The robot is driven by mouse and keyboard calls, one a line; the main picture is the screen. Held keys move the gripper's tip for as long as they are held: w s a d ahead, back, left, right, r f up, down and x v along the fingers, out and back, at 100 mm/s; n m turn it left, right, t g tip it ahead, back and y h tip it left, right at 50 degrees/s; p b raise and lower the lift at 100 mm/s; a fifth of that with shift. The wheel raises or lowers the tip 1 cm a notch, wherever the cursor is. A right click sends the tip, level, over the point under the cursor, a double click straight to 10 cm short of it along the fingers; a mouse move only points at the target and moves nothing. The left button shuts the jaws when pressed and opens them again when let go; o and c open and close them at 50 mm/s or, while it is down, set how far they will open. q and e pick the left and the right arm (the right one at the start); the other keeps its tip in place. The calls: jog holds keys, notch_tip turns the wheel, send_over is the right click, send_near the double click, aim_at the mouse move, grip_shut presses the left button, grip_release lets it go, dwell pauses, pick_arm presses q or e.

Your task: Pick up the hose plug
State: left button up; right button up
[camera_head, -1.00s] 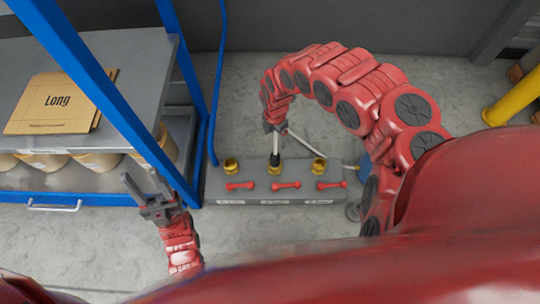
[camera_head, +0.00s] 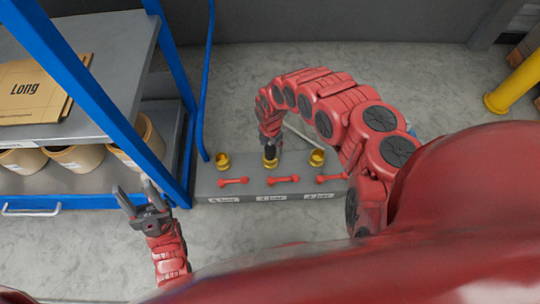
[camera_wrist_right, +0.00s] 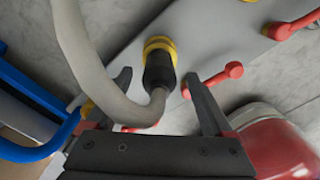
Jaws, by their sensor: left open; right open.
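The black hose plug (camera_wrist_right: 160,72) sits in the middle brass socket (camera_head: 270,162) of a grey manifold block. A pale grey hose (camera_wrist_right: 92,65) bends out of the plug's near end in the right wrist view. My right gripper (camera_wrist_right: 164,92) is open, with one finger on each side of the plug and hose bend; I cannot tell whether either finger touches. In the head view my right gripper (camera_head: 270,143) is just above the plug and hides part of it. My left gripper (camera_head: 133,188) is open and empty, left of the block.
The grey block (camera_head: 240,193) also has brass sockets at left (camera_head: 222,161) and right (camera_head: 317,158), and red lever handles (camera_head: 283,180) in front. A blue-framed shelf (camera_head: 85,95) with a box marked Long (camera_head: 35,90) stands left. A yellow post (camera_head: 513,88) stands far right.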

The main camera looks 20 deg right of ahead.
notch_tip(320, 180, down, 2)
jog(key=shift+f, duration=0.1)
grip_shut()
dwell(0.4)
